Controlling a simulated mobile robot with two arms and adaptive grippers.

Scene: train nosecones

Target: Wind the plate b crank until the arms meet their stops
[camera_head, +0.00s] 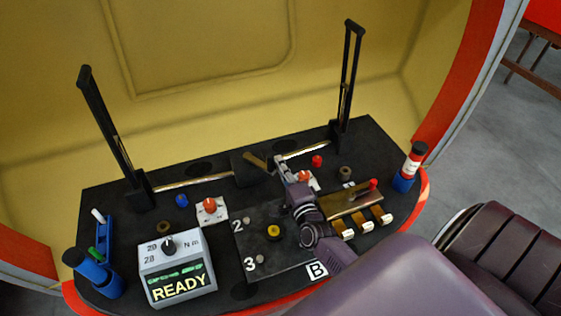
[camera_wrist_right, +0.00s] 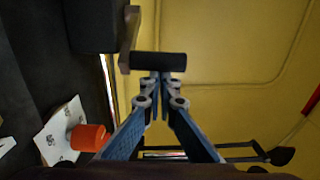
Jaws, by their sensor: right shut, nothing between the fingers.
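The crank is a brass lever (camera_head: 256,161) on a black housing (camera_head: 247,176) at the middle back of the black deck. In the right wrist view the brass lever (camera_wrist_right: 129,40) carries a black cylindrical grip (camera_wrist_right: 159,61). My right gripper (camera_head: 279,161) is at the crank's right. Its fingers (camera_wrist_right: 161,76) are closed together with the grip just beyond their tips; I cannot tell whether they touch. Two tall black arms, left (camera_head: 104,124) and right (camera_head: 348,75), lean on rods running from the housing. Plate B (camera_head: 284,277) is partly hidden by my right arm. My left gripper is not in view.
A grey box reading READY (camera_head: 177,270) stands front left. White blocks with orange knobs (camera_head: 210,210) sit near the crank. A brass block with a red knob (camera_head: 350,200) is at right. Blue cylinders stand at both ends. The yellow shell wall (camera_head: 210,100) rises behind.

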